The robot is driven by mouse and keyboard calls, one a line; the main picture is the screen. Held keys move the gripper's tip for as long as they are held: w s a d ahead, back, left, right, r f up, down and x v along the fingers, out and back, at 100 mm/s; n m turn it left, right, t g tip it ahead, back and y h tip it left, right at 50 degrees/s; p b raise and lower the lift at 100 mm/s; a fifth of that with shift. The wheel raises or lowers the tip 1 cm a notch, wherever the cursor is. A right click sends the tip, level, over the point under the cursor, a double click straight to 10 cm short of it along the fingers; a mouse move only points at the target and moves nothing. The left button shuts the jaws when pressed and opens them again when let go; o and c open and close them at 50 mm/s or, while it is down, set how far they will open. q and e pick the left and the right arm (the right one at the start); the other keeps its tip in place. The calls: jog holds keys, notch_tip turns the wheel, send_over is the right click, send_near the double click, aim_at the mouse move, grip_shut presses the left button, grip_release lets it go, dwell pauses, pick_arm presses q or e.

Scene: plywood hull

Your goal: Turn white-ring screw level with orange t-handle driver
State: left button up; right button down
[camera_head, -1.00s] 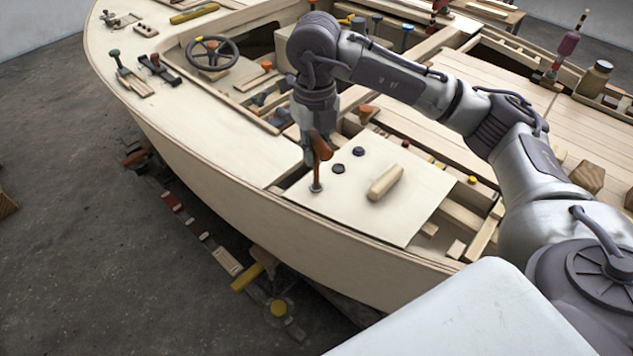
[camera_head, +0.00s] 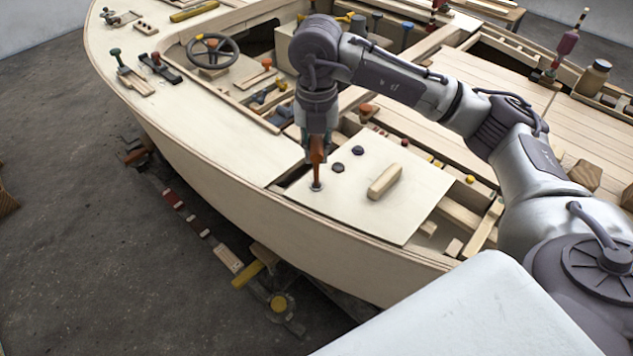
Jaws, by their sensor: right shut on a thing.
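The orange t-handle driver (camera_head: 317,152) stands upright over the near left part of a pale plywood panel (camera_head: 415,205). My right gripper (camera_head: 315,140) comes down from above and is shut on the driver's handle, hiding most of it. The driver's tip is at the white-ring screw (camera_head: 316,186), of which only the pale ring shows around the tip. How far the screw stands out cannot be made out. Two dark screws (camera_head: 358,150) (camera_head: 338,167) sit in the panel to the right of the driver. My left gripper is not in view.
A wooden block handle (camera_head: 384,181) lies on the panel right of the driver. A steering wheel (camera_head: 213,50) and a green-topped tool (camera_head: 116,54) stand on the deck at the left. Open hull bays with loose parts lie behind the panel.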

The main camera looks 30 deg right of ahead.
jog(key=shift+w+r+p, duration=0.1)
jog(key=shift+r+p, duration=0.2)
jog(key=shift+r, duration=0.15)
